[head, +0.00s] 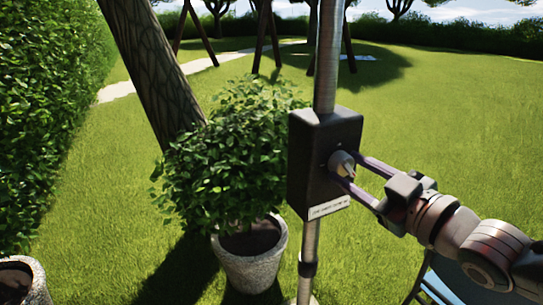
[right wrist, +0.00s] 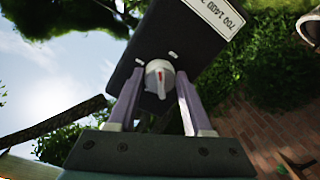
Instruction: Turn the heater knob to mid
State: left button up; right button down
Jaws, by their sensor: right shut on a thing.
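The heater's dark control box (head: 308,166) is fixed on a metal pole (head: 328,60) and carries a pale label (head: 328,207) low on its front. The round grey knob (head: 341,163) sits on the box's front face. My right gripper (head: 350,168) reaches in from the right, with one finger on each side of the knob, shut on it. In the right wrist view the knob (right wrist: 159,79) shows a red pointer line between the two fingers (right wrist: 155,100), with pale marks on the box near it. My left gripper is not in view.
A potted bush (head: 250,262) stands just left of the pole. A second pot (head: 22,282) is at the lower left, beside a hedge (head: 45,110). A leaning tree trunk (head: 155,75) rises behind the bush. Open lawn (head: 440,130) lies to the right.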

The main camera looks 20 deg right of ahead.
jog(key=m, duration=0.4)
jog(key=shift+f+b, duration=0.1)
jog(key=shift+b, duration=0.2)
jog(key=shift+a+m, duration=0.1)
jog(key=shift+m, duration=1.7)
jog(key=shift+b, duration=0.3)
jog(key=shift+c, duration=1.6)
grip_release()
jog(key=s+d, duration=0.1)
jog(key=s, duration=0.8)
jog(key=shift+s+d, duration=0.2)
jog(key=shift+s, duration=0.2)
